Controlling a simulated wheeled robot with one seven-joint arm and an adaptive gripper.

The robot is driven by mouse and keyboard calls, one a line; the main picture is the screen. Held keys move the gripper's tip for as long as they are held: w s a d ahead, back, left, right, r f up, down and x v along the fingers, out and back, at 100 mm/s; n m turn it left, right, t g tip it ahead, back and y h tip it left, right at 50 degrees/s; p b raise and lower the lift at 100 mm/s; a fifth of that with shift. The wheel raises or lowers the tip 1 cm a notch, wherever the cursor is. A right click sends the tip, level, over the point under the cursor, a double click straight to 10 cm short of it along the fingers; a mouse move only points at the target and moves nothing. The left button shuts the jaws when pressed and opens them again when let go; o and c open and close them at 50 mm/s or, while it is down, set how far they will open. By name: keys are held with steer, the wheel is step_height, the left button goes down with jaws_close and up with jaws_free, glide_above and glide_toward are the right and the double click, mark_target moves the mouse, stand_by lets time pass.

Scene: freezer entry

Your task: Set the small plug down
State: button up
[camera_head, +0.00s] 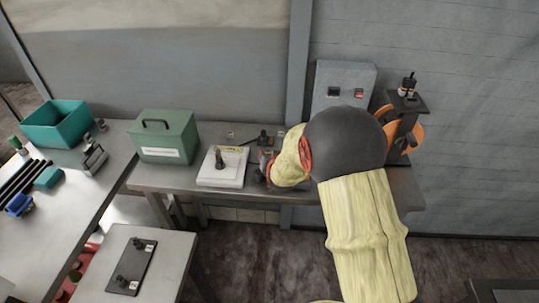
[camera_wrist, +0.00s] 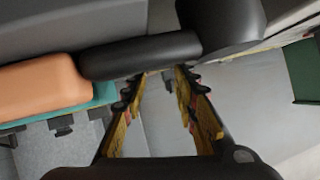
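My gripper (camera_wrist: 164,74) shows in the wrist view with its two yellow-padded fingers apart. A small dark shape (camera_wrist: 171,83) lies between or beyond the fingertips, and I cannot tell whether it is the small plug or whether it touches a finger. In the head view my gripper (camera_head: 265,162) is over the back bench (camera_head: 178,180), just right of the white block (camera_head: 232,181) with an upright dark peg (camera_head: 219,162). My arm hides much of the space around it. Dark knobbed pieces stand on a black plate (camera_head: 144,262) on the front table; I cannot single out the small plug.
A green case (camera_head: 165,138) stands left of the white block, and a teal bin (camera_head: 57,124) is farther left. A grey box (camera_head: 343,84) and an orange-and-black device (camera_head: 405,123) are at the right. The front table (camera_head: 180,262) is bare around its black plate.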

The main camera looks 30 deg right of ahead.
steer(key=o, duration=0.3)
steer(key=v, duration=1.2)
steer(key=shift+s+f, duration=0.1)
stand_by(0.5)
steer(key=s+a+r+n+g+y, duration=0.2)
steer(key=s+a+r+n+y, duration=0.1)
steer(key=s+a+r, duration=0.55)
steer(key=s+a+r+n+g, duration=0.1)
steer(key=s+a+r, duration=0.1)
steer(key=s, duration=0.4)
steer(key=s+a+r+n+g, duration=0.1)
steer(key=s+a+r, duration=0.1)
steer(key=s, duration=0.4)
steer(key=s+a+r+n+g+y, duration=0.1)
steer(key=s+a+r, duration=0.1)
steer(key=s, duration=0.5)
steer(key=shift+a+n+g, duration=0.4)
steer(key=shift+a, duration=0.2)
